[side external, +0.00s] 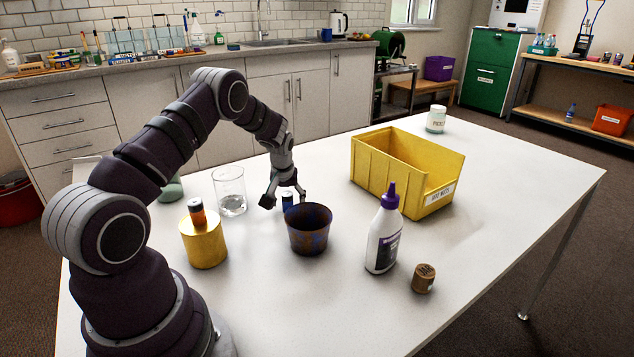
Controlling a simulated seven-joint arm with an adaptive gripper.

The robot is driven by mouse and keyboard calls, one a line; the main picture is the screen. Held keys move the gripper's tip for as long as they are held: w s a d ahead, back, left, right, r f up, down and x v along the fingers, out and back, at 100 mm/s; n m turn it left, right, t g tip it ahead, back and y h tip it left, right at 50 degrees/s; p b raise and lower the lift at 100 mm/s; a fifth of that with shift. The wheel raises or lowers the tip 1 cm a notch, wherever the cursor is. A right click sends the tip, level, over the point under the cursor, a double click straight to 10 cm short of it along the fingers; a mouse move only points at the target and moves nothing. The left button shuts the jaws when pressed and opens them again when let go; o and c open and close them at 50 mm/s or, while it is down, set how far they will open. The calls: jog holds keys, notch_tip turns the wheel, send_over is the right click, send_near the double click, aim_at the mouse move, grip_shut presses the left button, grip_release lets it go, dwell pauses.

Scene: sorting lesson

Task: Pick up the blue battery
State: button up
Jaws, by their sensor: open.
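The blue battery (287,200) stands on the white table, and its lower part is hidden behind a dark patterned cup. My gripper (284,200) points down over it with its fingers spread open. One finger is to the left of the battery and the other to the right. I cannot tell whether either finger touches it. Another battery, orange and dark (197,212), stands on top of a yellow cylinder (204,245) to the left.
The dark patterned cup (309,232) stands close in front of the blue battery. A clear glass (230,192) is to its left. A yellow bin (375,168), a glue bottle (384,240), a cork-like brown piece (423,279) and a white jar (436,120) stand to the right. The front right tabletop is clear.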

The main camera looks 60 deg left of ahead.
grip_shut()
jog(key=shift+r, duration=0.15)
